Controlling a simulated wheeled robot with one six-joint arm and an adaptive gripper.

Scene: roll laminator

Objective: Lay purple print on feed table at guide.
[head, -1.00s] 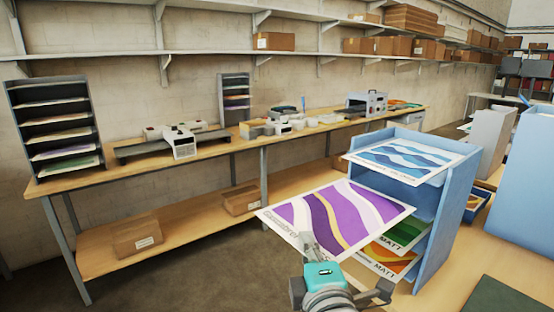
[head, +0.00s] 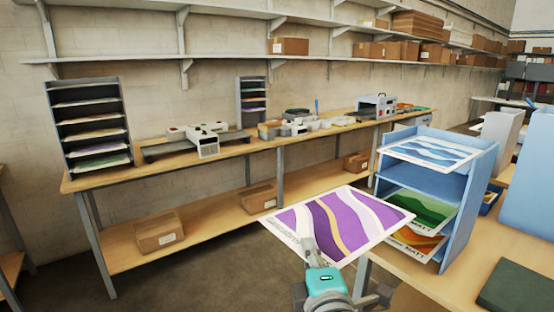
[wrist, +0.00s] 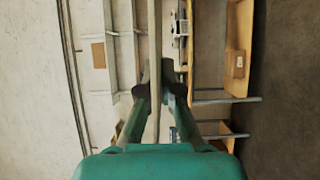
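The purple print (head: 345,222), with white and yellow wavy bands, is held in the air in front of me, roughly flat. My gripper (head: 310,246) is shut on its near left edge. In the wrist view the print (wrist: 155,40) shows edge-on as a thin strip between the fingertips (wrist: 156,88). The roll laminator (head: 205,142) is on the long wooden bench, well away from the print. A dark flat surface (head: 165,150) beside it looks like the feed table. The guide is too small to make out.
The blue rack (head: 462,190) with other prints stands on a near table (head: 420,285) at right. A dark sorter (head: 90,125) stands at the bench's left end (head: 90,180). Boxes (head: 158,230) lie on its lower shelf. Open floor lies between me and the bench.

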